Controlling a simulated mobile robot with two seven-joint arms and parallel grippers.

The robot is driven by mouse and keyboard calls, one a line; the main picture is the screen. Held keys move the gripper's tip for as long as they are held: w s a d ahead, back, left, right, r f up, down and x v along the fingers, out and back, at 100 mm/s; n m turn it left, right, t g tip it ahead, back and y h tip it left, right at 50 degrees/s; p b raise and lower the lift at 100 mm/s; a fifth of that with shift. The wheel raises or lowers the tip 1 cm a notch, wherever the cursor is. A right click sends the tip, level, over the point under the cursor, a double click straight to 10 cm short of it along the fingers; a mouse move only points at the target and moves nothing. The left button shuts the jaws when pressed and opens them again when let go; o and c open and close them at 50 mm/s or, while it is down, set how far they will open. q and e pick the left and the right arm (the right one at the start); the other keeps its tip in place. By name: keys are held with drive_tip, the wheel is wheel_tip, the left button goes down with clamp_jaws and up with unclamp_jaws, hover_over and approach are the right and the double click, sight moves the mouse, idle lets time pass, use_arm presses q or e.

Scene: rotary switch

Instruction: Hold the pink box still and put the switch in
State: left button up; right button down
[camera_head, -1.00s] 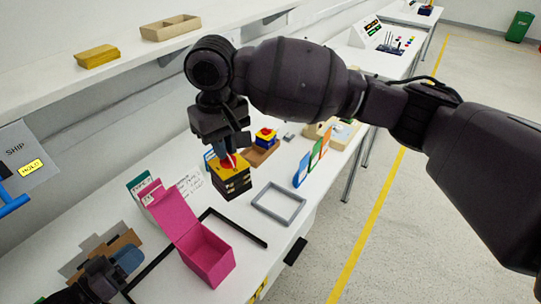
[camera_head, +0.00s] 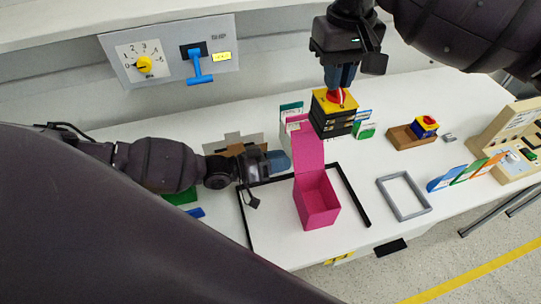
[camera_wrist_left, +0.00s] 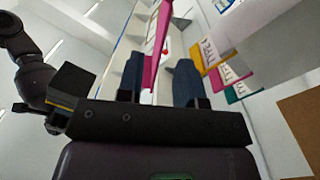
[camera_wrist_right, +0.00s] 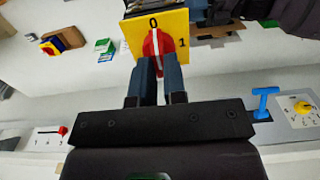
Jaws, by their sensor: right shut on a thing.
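The pink box (camera_head: 318,212) stands open on the table, its lid (camera_head: 308,150) upright at the back. My right gripper (camera_head: 338,84) is shut on the red knob of the switch (camera_head: 331,118), a yellow plate on a black stacked body. It holds the switch in the air behind and right of the lid. The right wrist view shows the knob (camera_wrist_right: 157,48) between the fingers. My left gripper (camera_head: 280,161) is left of the lid. In the left wrist view its fingers (camera_wrist_left: 160,82) are apart, with the pink box (camera_wrist_left: 158,40) seen edge-on beyond the gap.
A black frame (camera_head: 358,202) lies around the box and a grey frame (camera_head: 405,196) lies to its right. Coloured cards (camera_head: 292,110) stand behind the lid. A wooden tray (camera_head: 405,138) holds another switch. A wall panel (camera_head: 222,68) has a blue handle.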

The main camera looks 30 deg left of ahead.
sight(304, 155)
use_arm(q)
drive_tip(key=x, duration=0.6)
drive_tip(key=shift+w+d, duration=0.15)
drive_tip(key=shift+d, duration=0.05)
clamp_jaws()
use_arm(e)
drive_tip(key=f, duration=0.4)
drive_tip(key=s+f, duration=0.1)
drive_tip(key=f, duration=0.3)
drive_tip(key=s+f, duration=0.1)
drive_tip(key=f, duration=0.3)
drive_tip(key=shift+d, duration=0.35)
drive_tip(key=f, duration=0.1)
drive_tip(key=w+f, duration=0.2)
drive_tip(key=f, duration=0.1)
drive_tip(key=shift+a, duration=0.3)
drive_tip(key=shift+s+f, duration=0.1)
wheel_tip(304, 155, down, 12)
idle(1.2)
